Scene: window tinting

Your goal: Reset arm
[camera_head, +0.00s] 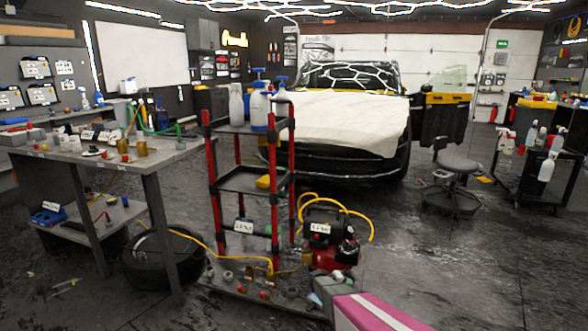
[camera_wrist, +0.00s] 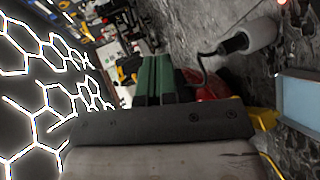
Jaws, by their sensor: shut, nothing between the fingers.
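My gripper (camera_wrist: 157,62) shows in the wrist view as two green-faced fingers side by side beyond a dark plate, shut and empty. The wrist view is tilted, with the lit hexagon ceiling at its left. In the head view my pink and white arm enters at the bottom right of centre. Its end is near the floor in front of the red compressor (camera_head: 325,250), and I cannot make out the fingers clearly there.
A red-posted cart (camera_head: 248,180) with spray bottles stands left of the compressor, with a yellow hose around it. A workbench (camera_head: 110,160) is at left. A stool (camera_head: 455,165) and open floor (camera_head: 450,255) are at right.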

